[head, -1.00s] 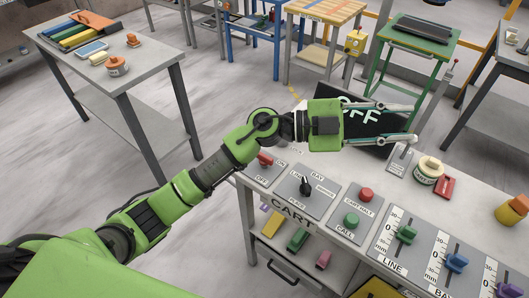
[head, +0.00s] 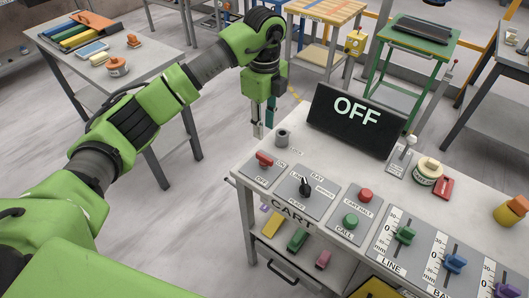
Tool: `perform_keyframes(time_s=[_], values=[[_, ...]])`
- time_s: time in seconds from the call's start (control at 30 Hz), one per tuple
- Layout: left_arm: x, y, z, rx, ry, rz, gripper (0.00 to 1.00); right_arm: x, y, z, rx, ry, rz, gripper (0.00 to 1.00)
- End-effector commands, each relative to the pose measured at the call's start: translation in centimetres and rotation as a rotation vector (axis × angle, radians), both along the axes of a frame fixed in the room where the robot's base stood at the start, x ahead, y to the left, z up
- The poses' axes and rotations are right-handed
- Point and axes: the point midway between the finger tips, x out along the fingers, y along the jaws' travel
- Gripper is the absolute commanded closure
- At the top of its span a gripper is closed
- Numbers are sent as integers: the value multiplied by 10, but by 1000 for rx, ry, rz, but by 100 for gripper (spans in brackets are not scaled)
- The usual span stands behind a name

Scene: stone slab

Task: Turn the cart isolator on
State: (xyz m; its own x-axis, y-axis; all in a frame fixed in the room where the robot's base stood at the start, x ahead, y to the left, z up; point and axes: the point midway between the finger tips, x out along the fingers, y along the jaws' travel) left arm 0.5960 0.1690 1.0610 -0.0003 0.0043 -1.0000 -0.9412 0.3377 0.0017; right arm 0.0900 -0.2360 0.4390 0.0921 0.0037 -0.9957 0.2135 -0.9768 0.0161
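The display (head: 346,118) at the back of the bench reads OFF. On the front-left panel, above the word CART, a red switch knob (head: 264,159) sits on a plate with ON at its right and OFF at its lower left. The knob lies tilted, its handle running from upper left to lower right. My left gripper (head: 263,134) points down beyond the bench's back-left corner, behind the red knob and apart from it. Its two fingers look separated and empty, though seen nearly edge-on. My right gripper is not in view.
A small lever (head: 407,146), a tape roll (head: 428,171) and a red block (head: 444,187) are further right.

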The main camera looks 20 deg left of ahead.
Motion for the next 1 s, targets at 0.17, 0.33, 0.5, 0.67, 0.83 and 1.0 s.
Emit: perform_keyframes(time_s=[0.17, 0.33, 0.5, 0.67, 0.83, 1.0], values=[[-2, 0, -36, -1, 6, -1, 74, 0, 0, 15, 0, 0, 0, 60], [-2, -1, -72, -3, 5, -2, 74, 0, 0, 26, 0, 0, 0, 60], [-1, -1, -100, -3, 3, -3, 74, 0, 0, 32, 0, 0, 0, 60], [-1, -1, -114, -4, 1, -3, 74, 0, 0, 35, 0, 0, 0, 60], [0, -1, -119, -4, -1, -4, 74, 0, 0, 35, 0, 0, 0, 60], [0, -1, -119, -4, -1, -4, 74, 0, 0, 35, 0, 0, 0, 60]])
